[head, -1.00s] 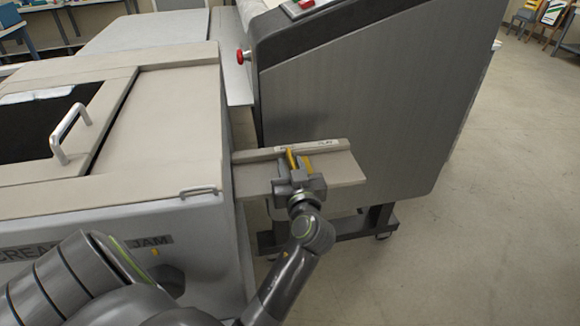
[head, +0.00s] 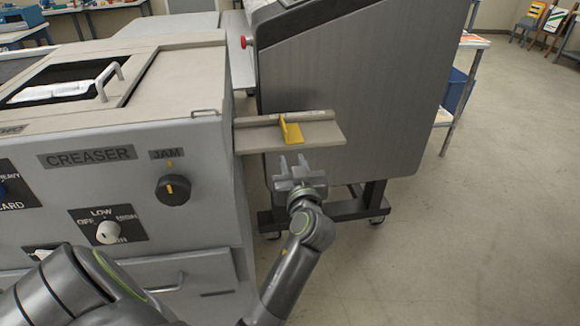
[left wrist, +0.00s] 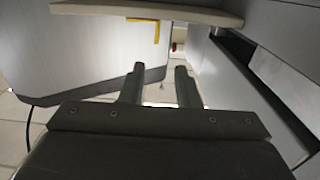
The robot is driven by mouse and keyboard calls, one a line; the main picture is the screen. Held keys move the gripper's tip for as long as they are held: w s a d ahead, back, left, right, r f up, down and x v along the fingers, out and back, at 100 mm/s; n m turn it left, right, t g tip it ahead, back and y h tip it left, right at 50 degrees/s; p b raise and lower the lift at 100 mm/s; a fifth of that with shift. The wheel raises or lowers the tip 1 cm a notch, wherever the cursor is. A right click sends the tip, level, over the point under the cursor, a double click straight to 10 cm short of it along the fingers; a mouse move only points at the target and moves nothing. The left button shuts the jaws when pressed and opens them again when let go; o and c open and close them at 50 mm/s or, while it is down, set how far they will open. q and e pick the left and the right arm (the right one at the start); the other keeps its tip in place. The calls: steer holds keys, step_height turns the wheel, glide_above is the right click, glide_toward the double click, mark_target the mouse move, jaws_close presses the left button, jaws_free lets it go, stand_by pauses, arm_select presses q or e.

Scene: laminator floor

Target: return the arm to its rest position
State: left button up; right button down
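My left gripper (head: 291,165) is in the middle of the head view, just below and in front of a small beige side shelf (head: 320,134). Its two fingers are apart with nothing between them. In the left wrist view the gripper (left wrist: 160,85) also shows two separate fingers and an empty gap. A yellow piece (head: 290,131) stands on the shelf, apart from the fingertips. Part of it shows below the shelf edge in the left wrist view (left wrist: 156,30). My right gripper is not in view.
The creaser machine (head: 120,145), with dark and white knobs, stands left of the gripper. A large grey cabinet (head: 360,90) on casters stands behind the shelf, with a red button (head: 245,42) at its left. Open floor (head: 450,240) lies to the right.

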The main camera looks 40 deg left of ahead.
arm_select(q)
steer(key=shift+s+d, duration=0.2)
steer(key=shift+a+f, duration=0.1)
stand_by(0.4)
